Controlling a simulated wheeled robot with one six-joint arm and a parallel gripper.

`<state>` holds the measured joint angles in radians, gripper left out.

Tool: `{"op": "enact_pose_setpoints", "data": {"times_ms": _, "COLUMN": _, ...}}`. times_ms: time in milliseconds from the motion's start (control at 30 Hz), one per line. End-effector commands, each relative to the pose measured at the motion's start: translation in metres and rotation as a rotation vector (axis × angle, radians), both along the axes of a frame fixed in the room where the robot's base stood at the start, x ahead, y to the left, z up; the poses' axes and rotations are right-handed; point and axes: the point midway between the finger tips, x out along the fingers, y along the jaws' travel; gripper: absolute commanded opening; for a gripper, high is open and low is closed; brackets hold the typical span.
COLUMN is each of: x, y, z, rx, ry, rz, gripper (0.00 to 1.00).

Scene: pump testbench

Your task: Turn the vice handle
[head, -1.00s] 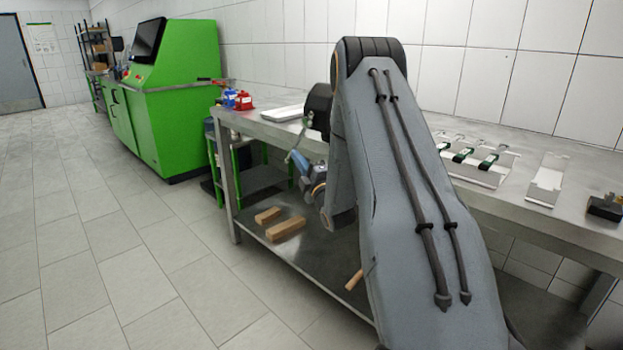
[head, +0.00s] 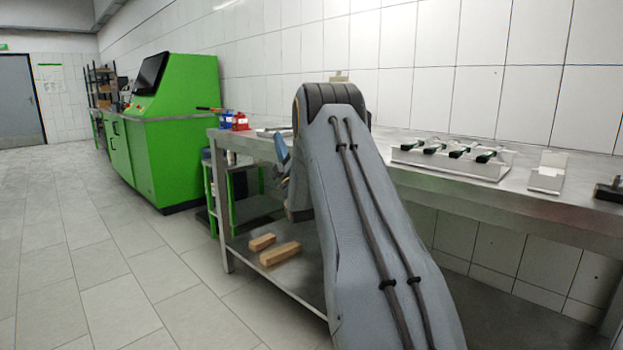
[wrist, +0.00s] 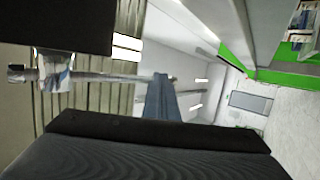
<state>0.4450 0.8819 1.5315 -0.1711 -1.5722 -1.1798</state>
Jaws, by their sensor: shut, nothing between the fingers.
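The vice shows in the head view as a small blue part (head: 281,149) at the table's front edge, left of my arm; most of it is hidden behind the arm. In the wrist view a shiny metal bar, the vice handle (wrist: 112,77), runs across the left half, with a metal fitting (wrist: 52,68) near its left end. A tapered blue-grey part (wrist: 160,98) stands beside the bar's right end. My gripper (wrist: 155,135) shows as a dark block at the bottom of the wrist view, close to the bar. It is shut and empty; any contact with the bar cannot be told.
The steel workbench (head: 560,207) runs along the tiled wall. A green machine (head: 180,150) stands left; the floor is open.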

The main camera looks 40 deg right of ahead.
Motion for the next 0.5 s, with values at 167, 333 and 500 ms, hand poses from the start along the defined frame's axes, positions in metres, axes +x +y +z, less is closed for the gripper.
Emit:
{"op": "enact_pose_setpoints", "data": {"times_ms": 167, "x": 0.008, "y": 0.012, "z": 0.007, "rx": 0.007, "ry": -0.064, "rz": 0.014, "gripper": 0.0}}
{"op": "enact_pose_setpoints", "data": {"times_ms": 333, "x": 0.009, "y": 0.013, "z": 0.011, "rx": 0.011, "ry": -0.092, "rz": 0.016, "gripper": 0.0}}
{"op": "enact_pose_setpoints", "data": {"times_ms": 500, "x": 0.009, "y": 0.012, "z": 0.013, "rx": 0.01, "ry": -0.098, "rz": 0.014, "gripper": 0.0}}
